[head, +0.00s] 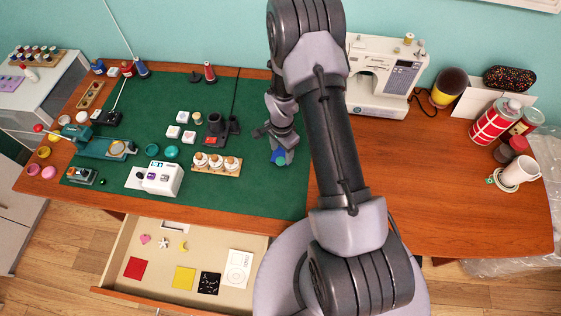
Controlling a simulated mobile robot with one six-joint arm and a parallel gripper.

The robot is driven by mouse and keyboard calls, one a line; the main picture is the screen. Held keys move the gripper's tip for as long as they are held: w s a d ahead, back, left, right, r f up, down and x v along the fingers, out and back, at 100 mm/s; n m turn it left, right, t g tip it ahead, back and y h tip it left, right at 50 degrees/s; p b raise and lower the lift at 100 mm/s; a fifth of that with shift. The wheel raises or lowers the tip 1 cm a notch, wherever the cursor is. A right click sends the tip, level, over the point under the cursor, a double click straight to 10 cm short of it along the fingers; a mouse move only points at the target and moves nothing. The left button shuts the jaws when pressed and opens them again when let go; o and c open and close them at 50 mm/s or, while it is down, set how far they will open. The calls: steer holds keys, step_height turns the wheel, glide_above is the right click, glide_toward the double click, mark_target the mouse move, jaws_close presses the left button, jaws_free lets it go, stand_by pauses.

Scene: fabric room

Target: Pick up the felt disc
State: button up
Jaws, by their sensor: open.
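My gripper (280,150) is over the right part of the green mat (265,190), pointing down. Its jaws are open. A small blue and green patch (279,157) shows right at the fingertips. It may be the felt disc, but it is too small and too covered by my gripper to tell. I cannot tell whether the fingers touch it. My arm hides part of the mat's right side and the desk there. No other felt disc can be made out for sure.
A wooden holder with white-topped jars (217,163) and a black stand (220,130) are left of my gripper. The sewing machine (385,78) stands behind at right. The open drawer (150,245) holds coloured squares. A mug (520,172) and cans are far right.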

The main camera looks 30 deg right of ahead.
mark_target(281, 160)
steer(key=f, duration=0.4)
steer(key=shift+a+b, duration=0.2)
steer(key=shift+b, duration=0.2)
steer(key=shift+c, duration=0.9)
jaws_close()
steer(key=shift+r, duration=0.15)
